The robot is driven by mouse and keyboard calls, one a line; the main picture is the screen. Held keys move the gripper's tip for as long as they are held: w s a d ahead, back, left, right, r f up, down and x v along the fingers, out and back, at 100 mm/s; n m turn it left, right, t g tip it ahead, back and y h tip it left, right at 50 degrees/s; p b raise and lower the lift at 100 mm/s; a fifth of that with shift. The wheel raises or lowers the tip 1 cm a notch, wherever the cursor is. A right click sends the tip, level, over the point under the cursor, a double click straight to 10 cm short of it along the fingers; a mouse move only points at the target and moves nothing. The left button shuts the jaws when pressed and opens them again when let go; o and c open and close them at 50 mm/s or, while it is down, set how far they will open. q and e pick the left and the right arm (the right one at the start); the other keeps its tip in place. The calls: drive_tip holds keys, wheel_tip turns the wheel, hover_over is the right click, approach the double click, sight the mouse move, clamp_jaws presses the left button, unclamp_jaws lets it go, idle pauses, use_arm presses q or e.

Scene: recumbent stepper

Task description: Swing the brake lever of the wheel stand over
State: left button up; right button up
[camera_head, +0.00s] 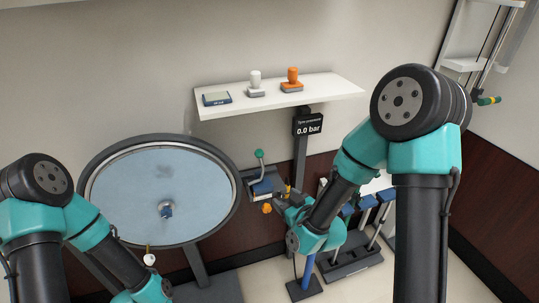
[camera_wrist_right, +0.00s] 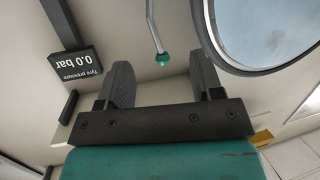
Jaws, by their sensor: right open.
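The wheel stand carries a large disc wheel (camera_head: 160,195) with a dark rim, left of centre in the head view. The lever with a green knob (camera_head: 259,153) stands upright at a grey bracket right of the wheel. In the right wrist view the green knob (camera_wrist_right: 162,58) hangs on a thin metal rod, between the lines of my fingers and beyond their tips. My right gripper (camera_wrist_right: 164,75) is open and empty; it also shows in the head view (camera_head: 284,192), below and right of the knob. My left gripper is out of view below the bottom edge.
A white shelf (camera_head: 335,87) holds a white-knobbed device, an orange-knobbed device (camera_head: 292,80) and a flat gauge. A post display (camera_head: 309,125) reads 0.0 bar. An orange knob (camera_head: 266,208) sits beside my right gripper. A rack with blue-topped items (camera_head: 350,262) stands right.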

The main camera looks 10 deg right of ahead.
wheel_tip(320, 180, up, 6)
drive_tip(key=t, duration=0.2)
drive_tip(key=shift+r+n+t+y, duration=0.2)
drive_tip(key=shift+n+t+y, duration=0.1)
drive_tip(key=shift+n, duration=0.1)
